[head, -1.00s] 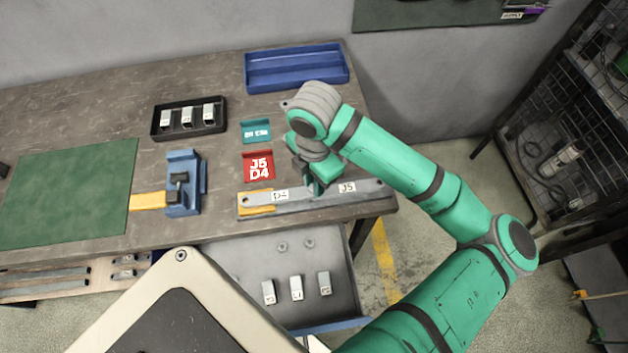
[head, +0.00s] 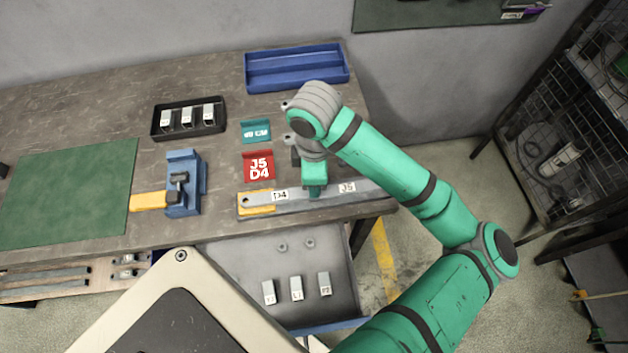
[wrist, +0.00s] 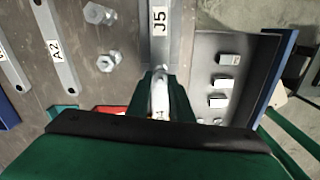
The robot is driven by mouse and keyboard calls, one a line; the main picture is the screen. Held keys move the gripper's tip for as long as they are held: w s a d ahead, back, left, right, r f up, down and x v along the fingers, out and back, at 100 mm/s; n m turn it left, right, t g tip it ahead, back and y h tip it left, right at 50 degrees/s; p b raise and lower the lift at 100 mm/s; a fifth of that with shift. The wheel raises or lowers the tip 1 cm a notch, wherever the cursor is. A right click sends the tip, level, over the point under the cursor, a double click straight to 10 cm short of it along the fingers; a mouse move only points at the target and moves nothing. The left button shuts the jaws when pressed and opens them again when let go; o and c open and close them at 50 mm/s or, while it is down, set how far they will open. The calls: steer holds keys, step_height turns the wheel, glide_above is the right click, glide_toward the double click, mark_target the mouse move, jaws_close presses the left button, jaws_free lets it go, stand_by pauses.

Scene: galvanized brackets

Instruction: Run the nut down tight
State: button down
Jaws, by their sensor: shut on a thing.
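My gripper (head: 315,190) points down over the long grey bar (head: 225,200) on the bench, between its D4 and J5 labels. In the wrist view my green fingers are shut on a small pale metal piece (wrist: 160,97), which I take for the nut. The fingers hide most of it, and I cannot see its thread or how it sits on the bar. The bar's J5 end runs straight ahead of the fingers in the wrist view (wrist: 160,45).
Loose hex bolts (wrist: 100,13) and an A2 bar (wrist: 55,50) lie beside the J5 bar. An open drawer (head: 240,262) with labelled blocks sits below the front edge.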

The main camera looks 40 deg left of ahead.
steer(key=m, duration=0.7)
steer(key=c, duration=1.5)
jaws_free()
steer(key=shift+r, duration=0.1)
step_height(320, 180, up, 11)
steer(key=shift+f, duration=0.2)
